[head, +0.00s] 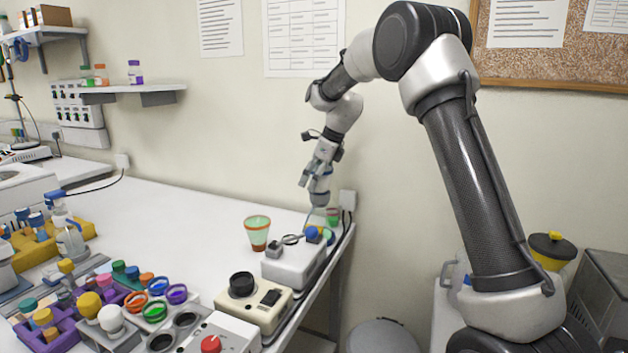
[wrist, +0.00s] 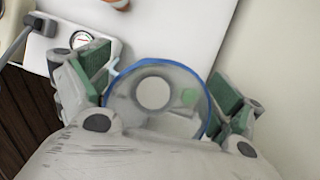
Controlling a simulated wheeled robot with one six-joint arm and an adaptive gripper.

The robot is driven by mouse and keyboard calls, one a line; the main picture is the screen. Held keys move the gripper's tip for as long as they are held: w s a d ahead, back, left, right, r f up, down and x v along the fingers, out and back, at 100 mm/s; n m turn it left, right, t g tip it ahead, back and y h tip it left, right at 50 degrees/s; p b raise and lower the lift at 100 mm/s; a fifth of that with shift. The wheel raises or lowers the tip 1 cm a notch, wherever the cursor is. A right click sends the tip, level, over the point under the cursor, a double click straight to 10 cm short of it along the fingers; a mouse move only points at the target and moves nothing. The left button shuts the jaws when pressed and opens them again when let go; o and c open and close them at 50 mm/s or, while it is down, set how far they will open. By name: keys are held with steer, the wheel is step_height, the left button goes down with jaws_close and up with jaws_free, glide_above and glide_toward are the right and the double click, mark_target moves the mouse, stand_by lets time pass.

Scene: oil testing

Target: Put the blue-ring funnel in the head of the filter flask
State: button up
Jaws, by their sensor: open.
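The blue-ring funnel (wrist: 205,92) shows in the wrist view as a clear round piece with a blue rim and a pale round centre. It lies between the two fingers of my gripper (wrist: 160,82), which is open with one green-padded finger on either side. In the head view my gripper (head: 319,200) points down over the far right end of the bench. Something clear shows just below it, too small to make out. I cannot tell where the filter flask's head is or whether the funnel sits in it; my gripper hides the near part.
A cream device (head: 253,305) and a rack with coloured rings (head: 154,311) are nearer. The bench's back middle is clear; its right edge is close.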

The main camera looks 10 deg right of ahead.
steer(key=v, duration=1.1)
steer(key=shift+s+r, duration=0.1)
steer(key=shift+r, duration=0.1)
steer(key=shift+s+d+r, duration=0.25)
steer(key=shift+r, duration=0.15)
steer(key=s+d+r+n+h, duration=0.1)
steer(key=s+d+n, duration=0.1)
steer(key=s+n, duration=0.35)
steer(key=s+d+r+n+t, duration=0.1)
steer(key=s+d+r+n, duration=0.15)
steer(key=s, duration=0.65)
steer(key=s+d+r+n+h, duration=0.1)
steer(key=s+d+n, duration=0.2)
steer(key=s, duration=0.4)
steer(key=s+d+f+n, duration=0.1)
steer(key=s+f+n, duration=0.2)
steer(key=s, duration=0.4)
steer(key=s+d+f+n+h, duration=0.1)
steer(key=s+d+f+n, duration=0.1)
steer(key=s+n, duration=0.4)
steer(key=s+d+f+n+t, duration=0.1)
steer(key=s+d+f+n, duration=0.1)
steer(key=s+f+n, duration=0.2)
steer(key=s, duration=0.3)
steer(key=shift+s+f+h, duration=0.35)
steer(key=shift+h, duration=0.05)
